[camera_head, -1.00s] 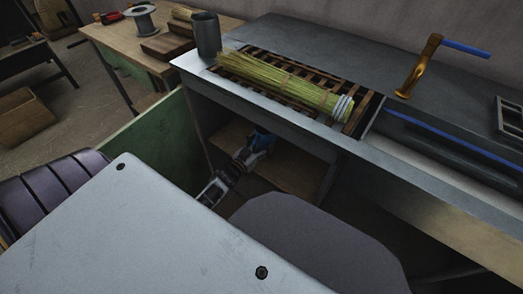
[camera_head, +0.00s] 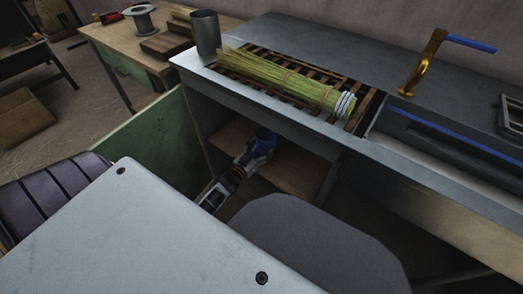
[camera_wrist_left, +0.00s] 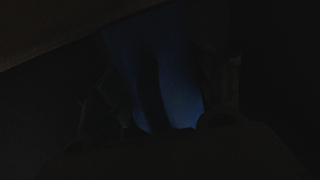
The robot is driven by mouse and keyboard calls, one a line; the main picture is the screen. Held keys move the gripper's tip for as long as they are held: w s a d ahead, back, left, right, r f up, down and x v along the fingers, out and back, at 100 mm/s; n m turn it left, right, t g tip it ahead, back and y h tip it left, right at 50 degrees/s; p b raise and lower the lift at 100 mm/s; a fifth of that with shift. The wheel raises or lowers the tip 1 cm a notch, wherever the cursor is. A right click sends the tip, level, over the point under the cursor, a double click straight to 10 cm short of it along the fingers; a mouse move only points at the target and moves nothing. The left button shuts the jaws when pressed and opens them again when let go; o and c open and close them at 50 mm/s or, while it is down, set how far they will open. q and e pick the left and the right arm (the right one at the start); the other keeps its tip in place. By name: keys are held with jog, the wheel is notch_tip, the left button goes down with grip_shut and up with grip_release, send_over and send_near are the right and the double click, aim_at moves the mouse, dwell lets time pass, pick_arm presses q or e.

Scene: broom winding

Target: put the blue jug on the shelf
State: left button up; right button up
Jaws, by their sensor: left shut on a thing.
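The blue jug (camera_head: 265,135) is inside the open space under the metal counter, above or on the wooden shelf (camera_head: 292,176); I cannot tell whether it touches the board. My left gripper (camera_head: 260,150) is shut on the jug, reaching in from the lower left. In the very dark left wrist view, the jug (camera_wrist_left: 170,85) fills the middle between the faint fingers. My right gripper is not in view.
The counter's front edge (camera_head: 260,112) overhangs the shelf. A green panel (camera_head: 160,145) stands left of the opening. A grey rounded seat-like surface (camera_head: 310,245) is in front. A broom bundle (camera_head: 285,80) and metal cup (camera_head: 206,35) sit on top.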

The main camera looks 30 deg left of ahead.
pick_arm(q)
jog(key=shift+f, duration=0.1)
dwell(0.3)
jog(key=o, duration=1.3)
jog(key=shift+s+a+p, duration=0.1)
jog(key=shift+s+p, duration=0.3)
jog(key=shift+s, duration=0.75)
jog(key=s+p, duration=0.1)
jog(key=s, duration=0.5)
jog(key=s+p, duration=0.1)
jog(key=s, duration=0.2)
jog(key=shift+s+a+p, duration=0.35)
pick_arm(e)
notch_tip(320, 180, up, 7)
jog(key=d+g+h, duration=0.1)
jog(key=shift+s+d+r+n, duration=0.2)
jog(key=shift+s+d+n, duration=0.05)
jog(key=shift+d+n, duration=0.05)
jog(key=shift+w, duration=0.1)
